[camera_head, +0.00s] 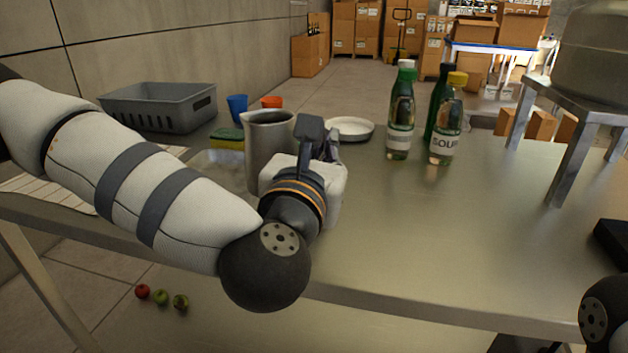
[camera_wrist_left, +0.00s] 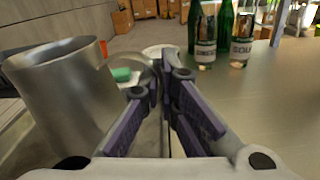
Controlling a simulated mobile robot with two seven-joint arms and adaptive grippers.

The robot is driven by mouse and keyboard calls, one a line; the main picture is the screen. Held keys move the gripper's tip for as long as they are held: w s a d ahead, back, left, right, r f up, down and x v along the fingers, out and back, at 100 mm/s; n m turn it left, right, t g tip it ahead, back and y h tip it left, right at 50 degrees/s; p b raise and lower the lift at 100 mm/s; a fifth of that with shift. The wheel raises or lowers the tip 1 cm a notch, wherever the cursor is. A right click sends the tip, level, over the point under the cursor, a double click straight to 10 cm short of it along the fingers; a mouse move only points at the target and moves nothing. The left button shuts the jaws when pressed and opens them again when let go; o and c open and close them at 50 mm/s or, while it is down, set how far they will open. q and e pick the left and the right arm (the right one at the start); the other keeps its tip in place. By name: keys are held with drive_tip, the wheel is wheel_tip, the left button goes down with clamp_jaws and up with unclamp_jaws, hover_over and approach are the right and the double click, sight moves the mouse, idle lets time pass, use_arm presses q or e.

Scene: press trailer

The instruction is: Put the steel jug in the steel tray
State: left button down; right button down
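The steel jug (camera_head: 268,135) stands upright on the steel table, left of my left gripper. It fills the left of the left wrist view (camera_wrist_left: 65,95). My left gripper (camera_head: 318,140) is at the jug's right side. In the left wrist view its two fingers (camera_wrist_left: 160,85) are apart, and a curved metal band, apparently the jug's handle, shows between them; I cannot tell whether they touch it. A shallow shiny tray (camera_head: 212,163), likely the steel tray, lies left of the jug, partly hidden by my left arm. My right gripper is out of view.
A green and yellow sponge (camera_head: 227,138), blue cup (camera_head: 237,107), orange cup (camera_head: 271,102) and grey crate (camera_head: 160,108) stand behind and left. A white plate (camera_head: 350,128) and bottles (camera_head: 402,120) stand behind and right. The table's front middle is clear.

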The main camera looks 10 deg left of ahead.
use_arm(q)
drive_tip(key=f, duration=0.2)
drive_tip(key=w+a+f, duration=0.1)
drive_tip(key=f, duration=0.1)
drive_tip(key=w+a+f+b, duration=0.1)
drive_tip(key=f, duration=0.1)
drive_tip(key=shift+f, duration=0.25)
drive_tip(key=shift+r, duration=0.1)
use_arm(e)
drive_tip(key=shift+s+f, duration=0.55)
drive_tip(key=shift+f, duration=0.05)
use_arm(q)
drive_tip(key=c, duration=2.3)
unclamp_jaws()
drive_tip(key=shift+f, duration=0.2)
drive_tip(key=o, duration=0.5)
